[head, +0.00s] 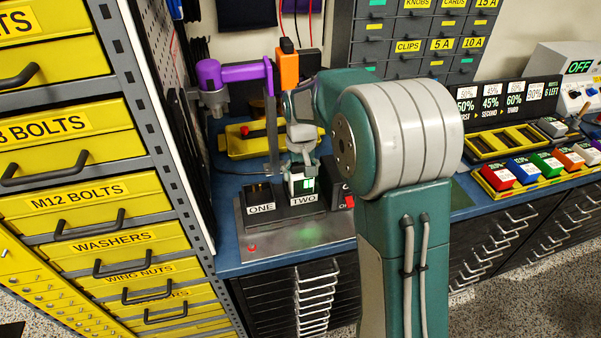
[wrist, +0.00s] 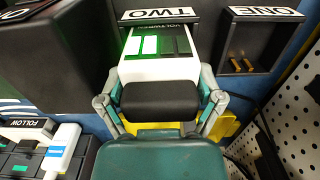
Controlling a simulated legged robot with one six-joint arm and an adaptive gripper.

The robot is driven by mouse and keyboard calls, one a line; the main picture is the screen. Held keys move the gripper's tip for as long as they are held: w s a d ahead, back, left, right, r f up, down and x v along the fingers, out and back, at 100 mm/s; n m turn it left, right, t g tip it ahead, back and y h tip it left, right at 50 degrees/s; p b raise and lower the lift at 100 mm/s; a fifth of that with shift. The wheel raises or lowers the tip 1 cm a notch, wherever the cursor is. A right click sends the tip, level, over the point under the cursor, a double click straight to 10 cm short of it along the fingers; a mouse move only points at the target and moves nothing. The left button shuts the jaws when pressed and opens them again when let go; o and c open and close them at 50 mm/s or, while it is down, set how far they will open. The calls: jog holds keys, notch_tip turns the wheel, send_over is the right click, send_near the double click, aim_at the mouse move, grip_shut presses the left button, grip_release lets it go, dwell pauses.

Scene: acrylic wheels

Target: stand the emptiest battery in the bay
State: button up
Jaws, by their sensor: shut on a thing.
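My gripper (head: 303,158) is shut on a white battery (head: 301,186) with a black end, at the bay marked TWO (head: 304,199). In the wrist view the fingers (wrist: 161,103) flank the black end of the battery (wrist: 160,71). Its dark display shows bars, some lit white-green and some dim. The battery is upright in line with bay TWO; I cannot tell if it is fully seated. The bay marked ONE (head: 260,197) is empty, and in the wrist view bay ONE (wrist: 248,60) shows brass contacts.
A purple-topped stand (head: 235,73) and an orange block (head: 288,70) are close behind my gripper. A yellow slotted rack (head: 507,141) and several coloured blocks (head: 535,168) sit at right. A percentage board (head: 500,100) stands behind. Yellow drawers (head: 75,200) border the left.

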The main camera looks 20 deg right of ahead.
jog(key=o, duration=1.1)
jog(key=shift+c, duration=0.2)
notch_tip(320, 180, up, 11)
jog(key=shift+w+r, duration=0.1)
jog(key=shift+r, duration=0.4)
